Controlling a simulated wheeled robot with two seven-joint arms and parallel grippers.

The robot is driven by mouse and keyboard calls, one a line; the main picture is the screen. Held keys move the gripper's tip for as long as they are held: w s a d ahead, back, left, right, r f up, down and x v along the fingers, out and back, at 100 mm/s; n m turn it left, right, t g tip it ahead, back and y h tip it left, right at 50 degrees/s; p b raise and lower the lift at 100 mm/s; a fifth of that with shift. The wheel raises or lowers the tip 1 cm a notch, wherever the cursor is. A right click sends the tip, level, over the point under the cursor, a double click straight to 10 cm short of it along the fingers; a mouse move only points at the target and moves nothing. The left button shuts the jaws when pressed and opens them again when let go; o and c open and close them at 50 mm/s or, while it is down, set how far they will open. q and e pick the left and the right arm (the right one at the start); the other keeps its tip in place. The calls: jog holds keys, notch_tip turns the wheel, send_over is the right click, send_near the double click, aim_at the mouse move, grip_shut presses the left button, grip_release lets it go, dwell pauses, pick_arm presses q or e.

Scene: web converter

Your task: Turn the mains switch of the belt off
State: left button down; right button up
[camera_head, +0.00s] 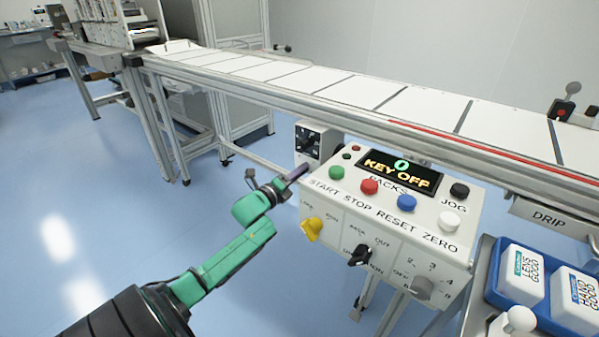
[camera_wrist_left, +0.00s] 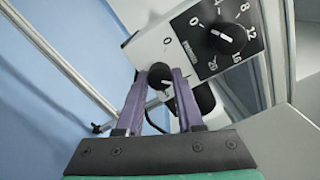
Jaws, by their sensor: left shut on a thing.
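The belt's white control box (camera_head: 318,138) hangs under the conveyor rail and carries a black dial. In the left wrist view the numbered dial (camera_wrist_left: 228,38) is at the upper right. My left gripper (camera_head: 302,171) reaches in from the left to just below the box. Its purple fingers are shut on the black knob, one on each side. The knob's lower part and any other marks are partly hidden. My right gripper is not in view.
A button panel (camera_head: 395,205) stands right of my left gripper, its display reading "0" and "KEY OFF". A yellow switch (camera_head: 311,228) and black knob (camera_head: 358,256) project from its front. The conveyor (camera_head: 340,90) runs above. A blue tray (camera_head: 490,285) is at right; floor is free at left.

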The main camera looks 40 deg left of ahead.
pick_arm(q)
jog(key=shift+n+p, duration=3.95)
jog(key=shift+n, duration=4.85)
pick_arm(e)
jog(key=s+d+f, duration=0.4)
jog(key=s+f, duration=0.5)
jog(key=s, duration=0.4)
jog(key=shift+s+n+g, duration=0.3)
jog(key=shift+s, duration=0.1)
pick_arm(q)
jog(key=c, duration=0.5)
grip_release()
jog(key=shift+c, duration=0.2)
